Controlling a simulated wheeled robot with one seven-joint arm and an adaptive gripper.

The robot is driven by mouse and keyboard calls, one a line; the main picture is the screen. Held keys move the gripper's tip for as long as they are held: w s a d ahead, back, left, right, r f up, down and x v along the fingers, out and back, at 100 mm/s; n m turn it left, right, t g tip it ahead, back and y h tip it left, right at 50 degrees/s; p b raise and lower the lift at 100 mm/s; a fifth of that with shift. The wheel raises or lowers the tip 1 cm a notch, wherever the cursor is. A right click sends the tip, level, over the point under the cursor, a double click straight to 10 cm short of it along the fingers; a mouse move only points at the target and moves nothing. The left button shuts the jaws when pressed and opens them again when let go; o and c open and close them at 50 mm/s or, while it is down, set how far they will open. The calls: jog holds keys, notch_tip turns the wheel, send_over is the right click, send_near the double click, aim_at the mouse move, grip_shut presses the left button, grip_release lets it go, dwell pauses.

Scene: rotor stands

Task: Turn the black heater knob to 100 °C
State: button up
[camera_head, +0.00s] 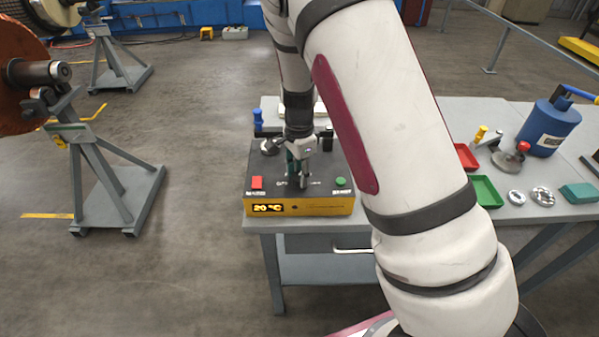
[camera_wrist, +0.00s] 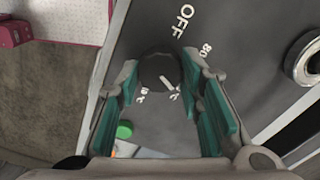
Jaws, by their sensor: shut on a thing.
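The heater (camera_head: 300,207) is a box with a dark top and a yellow front, at the front left of the workbench. Its display (camera_head: 268,208) reads 20 °C. My gripper (camera_head: 299,182) points down onto the heater's top. In the wrist view the black knob (camera_wrist: 157,68) sits between the green-padded fingertips (camera_wrist: 160,75), which are shut on it. A white pointer line on the knob slants toward the lower right. The printed marks OFF (camera_wrist: 183,20) and 80 (camera_wrist: 206,48) show beside it; other marks are partly hidden. In the head view my gripper hides the knob.
A red button (camera_head: 257,183) and a green button (camera_head: 341,182) flank my gripper on the heater's top. A blue-handled part (camera_head: 257,117) stands behind. The grey workbench (camera_head: 415,218) also bears red and green trays (camera_head: 485,192), metal rings and a blue container (camera_head: 550,128).

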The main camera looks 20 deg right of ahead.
aim_at(299, 176)
jog(key=shift+m, duration=0.5)
jog(key=o, duration=1.2)
jog(key=shift+c, duration=0.2)
notch_tip(299, 176, up, 12)
